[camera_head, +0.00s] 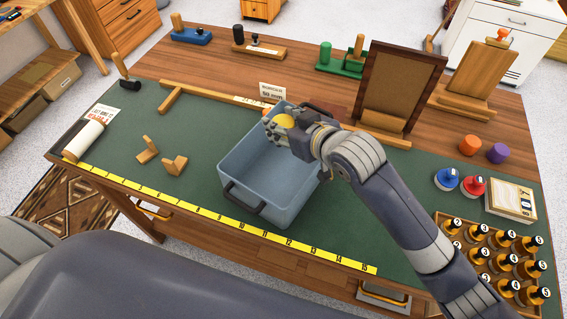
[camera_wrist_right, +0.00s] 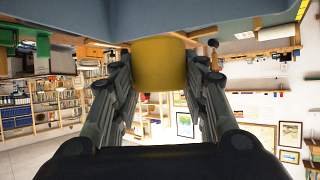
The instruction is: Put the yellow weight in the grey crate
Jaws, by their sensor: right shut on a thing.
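The yellow weight (camera_head: 286,121) is a small cylinder between the fingertips of my right gripper (camera_head: 279,127). In the right wrist view it sits between both fingers (camera_wrist_right: 158,65), and the gripper is shut on it. The grey crate (camera_head: 243,184) is a blue-grey open box with dark handles, on the green mat. The gripper and weight are over its far part; how high above its floor they are is hard to tell. The crate interior that shows looks empty. My gripper and forearm hide part of its far right side. My left gripper is out of view.
An orange weight (camera_head: 470,145) and a purple one (camera_head: 497,153) stand at the right. A framed board (camera_head: 398,88) stands behind the crate. A rack of numbered bottles (camera_head: 497,262) is at the right front. A yellow ruler strip (camera_head: 225,222) runs along the front edge.

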